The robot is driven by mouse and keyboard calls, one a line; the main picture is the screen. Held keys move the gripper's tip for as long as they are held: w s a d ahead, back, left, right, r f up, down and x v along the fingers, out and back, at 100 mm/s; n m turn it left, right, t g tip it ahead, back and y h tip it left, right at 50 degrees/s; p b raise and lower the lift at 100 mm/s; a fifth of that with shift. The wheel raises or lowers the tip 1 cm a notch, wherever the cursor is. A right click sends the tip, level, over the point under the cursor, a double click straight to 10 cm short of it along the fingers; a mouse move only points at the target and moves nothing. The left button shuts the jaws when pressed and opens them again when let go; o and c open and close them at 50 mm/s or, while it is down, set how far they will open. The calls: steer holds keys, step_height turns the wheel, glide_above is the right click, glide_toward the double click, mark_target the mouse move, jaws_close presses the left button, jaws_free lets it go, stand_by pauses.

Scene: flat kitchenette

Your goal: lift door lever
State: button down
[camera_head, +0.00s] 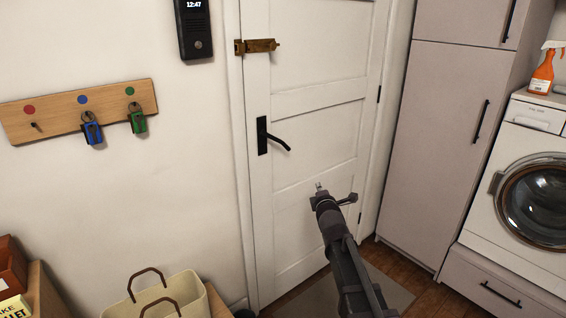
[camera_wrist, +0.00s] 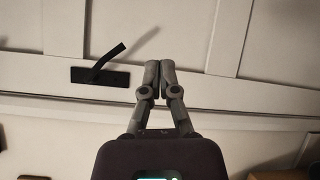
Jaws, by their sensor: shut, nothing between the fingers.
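The black door lever (camera_head: 278,142) sticks out to the right from its black plate (camera_head: 262,136) on the white door (camera_head: 310,135). It slopes down to the right in the head view. My gripper (camera_head: 319,187) is below and to the right of the lever, apart from it. In the wrist view the lever (camera_wrist: 112,58) and its plate (camera_wrist: 100,76) lie left of my gripper (camera_wrist: 158,66). The fingertips are together and empty. The door looks closed in its frame.
A brass latch (camera_head: 260,46) sits high on the door's left edge. A key rack (camera_head: 80,108) hangs on the left wall above a cream bag (camera_head: 165,300). A tall cabinet (camera_head: 450,150) and a washing machine (camera_head: 525,190) stand at the right.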

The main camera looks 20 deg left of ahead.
mark_target(268, 137)
steer(key=s+a+r+n+t+y+b, duration=0.1)
steer(key=a+n+y+b, duration=0.3)
steer(key=a+n+y, duration=0.2)
steer(key=a+n, duration=0.2)
steer(key=a, duration=0.2)
steer(key=shift+s+a+r+t, duration=0.15)
steer(key=shift+s+a+t, duration=0.05)
steer(key=shift+s+t, duration=0.1)
steer(key=shift+w, duration=0.15)
steer(key=d+r+p+x, duration=0.1)
steer(key=p+x, duration=0.4)
steer(key=x, duration=0.7)
steer(key=shift+w+d+r+p, duration=0.3)
steer(key=shift+w+r+p, duration=0.05)
steer(key=shift+w+r, duration=0.2)
steer(key=shift+a+n, duration=0.2)
steer(key=shift+n, duration=0.1)
